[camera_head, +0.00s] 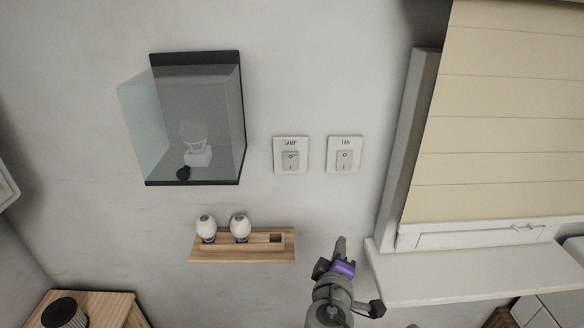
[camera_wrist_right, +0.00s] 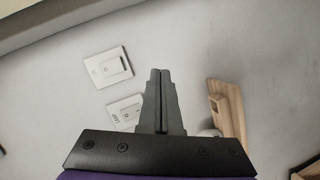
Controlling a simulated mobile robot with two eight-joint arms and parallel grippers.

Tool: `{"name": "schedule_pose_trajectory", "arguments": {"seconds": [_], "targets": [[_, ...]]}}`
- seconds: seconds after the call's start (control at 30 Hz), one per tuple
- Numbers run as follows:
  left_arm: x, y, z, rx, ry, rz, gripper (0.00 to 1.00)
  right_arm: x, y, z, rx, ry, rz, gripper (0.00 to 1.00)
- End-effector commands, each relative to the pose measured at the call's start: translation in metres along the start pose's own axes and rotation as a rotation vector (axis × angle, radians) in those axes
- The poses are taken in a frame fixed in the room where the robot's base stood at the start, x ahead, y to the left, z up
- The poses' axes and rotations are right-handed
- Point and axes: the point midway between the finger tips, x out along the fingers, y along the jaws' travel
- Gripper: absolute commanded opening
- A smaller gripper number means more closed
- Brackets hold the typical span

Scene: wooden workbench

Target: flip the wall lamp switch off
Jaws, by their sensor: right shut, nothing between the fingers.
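The lamp switch (camera_head: 291,156) is a white wall plate with a rocker, labelled LAMP, left of a matching fan switch (camera_head: 345,156). The wall lamp (camera_head: 195,140) is a glass-sided box with a bulb inside, left of the switches; the bulb looks unlit. My right gripper (camera_head: 341,240) is shut and empty, below the fan switch and apart from both plates. In the right wrist view, the fingers (camera_wrist_right: 159,85) are together; the lamp switch (camera_wrist_right: 124,110) is partly hidden behind them, and the fan switch (camera_wrist_right: 108,67) is in full view. My left gripper is not in view.
A wooden wall shelf (camera_head: 243,256) with two white bulbs is left of my right gripper; it also shows in the wrist view (camera_wrist_right: 230,112). A window sill (camera_head: 470,272) and a beige blind (camera_head: 510,120) are on the right. The wall between shelf and switches is clear.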

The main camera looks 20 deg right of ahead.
Motion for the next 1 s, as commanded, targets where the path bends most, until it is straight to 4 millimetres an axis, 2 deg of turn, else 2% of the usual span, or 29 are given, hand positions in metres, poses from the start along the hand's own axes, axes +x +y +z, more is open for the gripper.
{"name": "schedule_pose_trajectory", "arguments": {"seconds": [0.03, 0.2, 0.3, 0.4, 0.57, 0.87, 1.0], "targets": [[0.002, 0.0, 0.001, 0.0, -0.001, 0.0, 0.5, 0.002, 0.008, -0.018, -0.054, 0.048, 0.047, 0.0], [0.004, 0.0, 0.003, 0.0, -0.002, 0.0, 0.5, 0.001, 0.03, -0.075, -0.219, 0.2, 0.186, 0.0], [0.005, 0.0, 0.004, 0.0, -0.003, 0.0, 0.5, -0.003, 0.036, -0.1, -0.293, 0.267, 0.243, 0.0], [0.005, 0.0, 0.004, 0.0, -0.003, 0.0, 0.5, -0.006, 0.038, -0.117, -0.343, 0.31, 0.281, 0.0], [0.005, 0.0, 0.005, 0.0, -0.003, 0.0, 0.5, -0.009, 0.04, -0.128, -0.377, 0.341, 0.305, 0.0], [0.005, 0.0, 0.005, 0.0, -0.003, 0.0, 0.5, -0.009, 0.04, -0.128, -0.379, 0.341, 0.307, 0.0], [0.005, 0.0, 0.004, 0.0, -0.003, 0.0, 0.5, -0.003, 0.042, -0.13, -0.379, 0.339, 0.307, 0.0]]}}
